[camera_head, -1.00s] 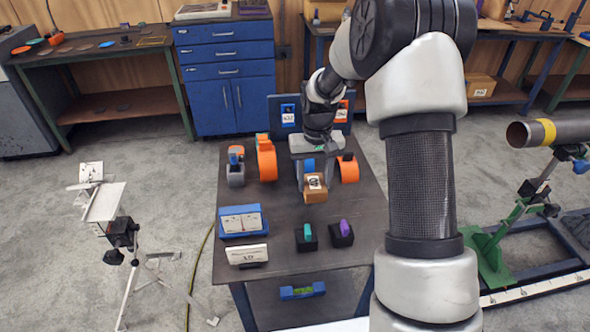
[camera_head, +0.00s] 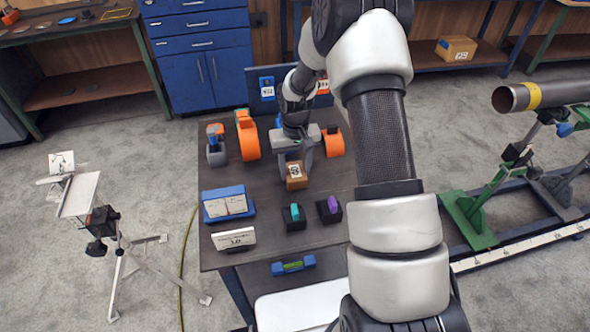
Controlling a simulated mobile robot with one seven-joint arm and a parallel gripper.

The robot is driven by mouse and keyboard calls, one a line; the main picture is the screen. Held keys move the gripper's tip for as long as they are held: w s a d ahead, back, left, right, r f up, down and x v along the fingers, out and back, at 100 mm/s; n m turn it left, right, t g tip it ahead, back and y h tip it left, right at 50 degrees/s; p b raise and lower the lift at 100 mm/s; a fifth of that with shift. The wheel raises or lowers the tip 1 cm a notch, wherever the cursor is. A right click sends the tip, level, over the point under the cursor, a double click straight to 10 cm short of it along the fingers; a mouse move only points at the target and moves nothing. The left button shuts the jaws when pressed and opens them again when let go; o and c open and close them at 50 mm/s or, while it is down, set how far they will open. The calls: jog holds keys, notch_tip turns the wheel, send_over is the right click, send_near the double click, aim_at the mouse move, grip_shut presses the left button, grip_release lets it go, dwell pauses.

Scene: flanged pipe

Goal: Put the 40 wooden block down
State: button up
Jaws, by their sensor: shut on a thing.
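The wooden block (camera_head: 297,182) is a small brown block with a white number label on its top; the label is too small to read surely. My gripper (camera_head: 294,168) is above the dark table (camera_head: 233,181) and shut on the block at the block's far side. The block is close to the tabletop, but I cannot tell whether it touches it. The gripper's fingers are partly hidden behind the block and the wrist.
Orange rolls (camera_head: 247,135) stand behind left, with another (camera_head: 333,141) right of the gripper. A blue case (camera_head: 228,204), a white sign (camera_head: 234,239), a teal item (camera_head: 294,212) and a purple item (camera_head: 332,205) sit in front. Clear tabletop lies left of the block.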

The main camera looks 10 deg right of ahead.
jog(key=shift+f, duration=0.35)
jog(key=o, duration=1.1)
